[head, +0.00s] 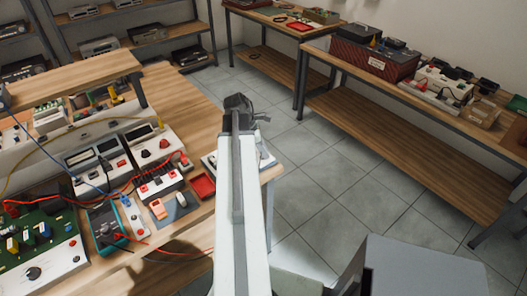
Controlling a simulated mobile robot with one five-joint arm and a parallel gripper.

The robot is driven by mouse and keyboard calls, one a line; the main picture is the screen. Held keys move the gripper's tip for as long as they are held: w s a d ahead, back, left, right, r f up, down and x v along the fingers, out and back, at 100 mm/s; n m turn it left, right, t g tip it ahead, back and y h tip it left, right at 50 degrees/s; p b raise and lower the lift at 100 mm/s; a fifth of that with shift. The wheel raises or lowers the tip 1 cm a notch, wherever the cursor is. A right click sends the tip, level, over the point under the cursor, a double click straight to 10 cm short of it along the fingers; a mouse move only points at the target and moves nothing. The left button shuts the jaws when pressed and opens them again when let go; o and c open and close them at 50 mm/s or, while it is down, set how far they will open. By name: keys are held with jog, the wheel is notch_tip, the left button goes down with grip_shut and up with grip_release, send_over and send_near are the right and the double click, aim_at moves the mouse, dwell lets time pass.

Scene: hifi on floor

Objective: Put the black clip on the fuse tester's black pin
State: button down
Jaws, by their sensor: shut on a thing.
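My gripper (240,103) is at the far end of my raised arm, near the picture's middle, above the right end of the workbench. It is shut on a small dark thing (263,118); I cannot tell whether this is the black clip. A white device (267,158) at the bench's right end is mostly hidden behind my arm. A white instrument with red parts and a dark row on top (158,181) stands left of my arm. I cannot tell which device is the fuse tester, and no black pin can be made out.
The wooden workbench (205,232) is crowded at left with meters, a green circuit board (38,232), a teal meter (106,229) and loose red and blue leads. A red tray (202,186) lies beside my arm. Side benches (410,150) stand right. Tiled floor (310,195) lies between.

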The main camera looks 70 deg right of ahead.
jog(key=c, duration=1.3)
grip_release()
jog(key=shift+o, duration=0.2)
jog(key=p+v, duration=0.7)
jog(key=shift+w+r, duration=0.15)
jog(key=shift+r, duration=0.2)
jog(key=shift+a, duration=0.1)
